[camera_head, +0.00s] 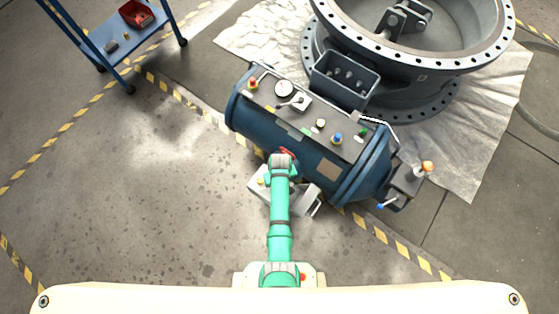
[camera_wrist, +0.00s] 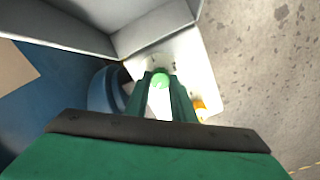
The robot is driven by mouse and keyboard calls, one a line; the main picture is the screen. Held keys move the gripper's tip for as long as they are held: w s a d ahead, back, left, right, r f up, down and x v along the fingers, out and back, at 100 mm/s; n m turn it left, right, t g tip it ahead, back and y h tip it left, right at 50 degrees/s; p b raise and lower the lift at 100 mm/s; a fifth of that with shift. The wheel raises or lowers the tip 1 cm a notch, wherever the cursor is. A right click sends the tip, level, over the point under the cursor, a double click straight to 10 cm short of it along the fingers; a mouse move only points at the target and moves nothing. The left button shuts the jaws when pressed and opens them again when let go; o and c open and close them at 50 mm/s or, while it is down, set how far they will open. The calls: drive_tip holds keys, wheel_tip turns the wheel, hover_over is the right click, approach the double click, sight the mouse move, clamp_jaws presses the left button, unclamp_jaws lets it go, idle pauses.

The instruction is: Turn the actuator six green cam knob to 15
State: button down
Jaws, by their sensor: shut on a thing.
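The green cam knob (camera_wrist: 161,82) shows in the wrist view as a small round green top on a pale plate. My gripper (camera_wrist: 162,76) is shut on it, with one dark green finger on each side. Small dark marks lie on the plate (camera_wrist: 190,62) just beyond the fingertips, too small to read. In the head view the small grey actuator box (camera_head: 257,186) sits at the front of the blue tank, partly under my green arm. The knob and my fingertips are hidden there.
A yellow-orange knob (camera_wrist: 201,109) stands right of my fingers. A grey open-sided part (camera_wrist: 150,30) rises close by at the upper left. The blue tank (camera_head: 240,112) carries several gauges and buttons. A large flanged valve (camera_head: 470,65) stands behind.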

drive_tip(key=n, duration=0.4)
drive_tip(key=shift+n, duration=0.3)
drive_tip(key=n, duration=0.5)
drive_tip(key=shift+a, duration=0.1)
drive_tip(key=shift+n, duration=0.3)
drive_tip(key=c, duration=1.5)
unclamp_jaws()
drive_tip(key=shift+a, duration=0.1)
wheel_tip(320, 180, up, 11)
drive_tip(key=shift+s+f, duration=0.1)
